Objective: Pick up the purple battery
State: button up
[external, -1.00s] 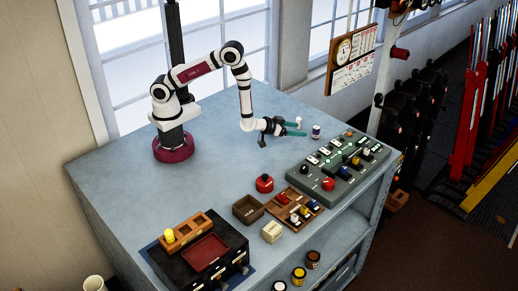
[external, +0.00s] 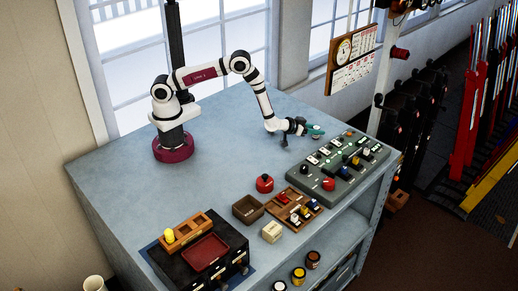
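My gripper (external: 316,131), with teal fingers, is low over the back right of the blue-grey bench, just behind the grey switch panel. Its fingers are at the spot where a small upright white and purple cylinder, likely the purple battery, showed in the earlier frame. I cannot clearly make out the cylinder now; the fingers seem to cover it. The view is too small to tell whether the fingers are open, or whether they touch or hold it.
The grey switch panel (external: 338,168) with knobs and levers lies close in front of my gripper. A red round object (external: 265,184), a brown box (external: 248,209) and a wooden tray (external: 280,211) stand further forward. The bench's middle left is clear.

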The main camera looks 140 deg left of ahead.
grip_shut()
jog(key=shift+r, duration=0.1)
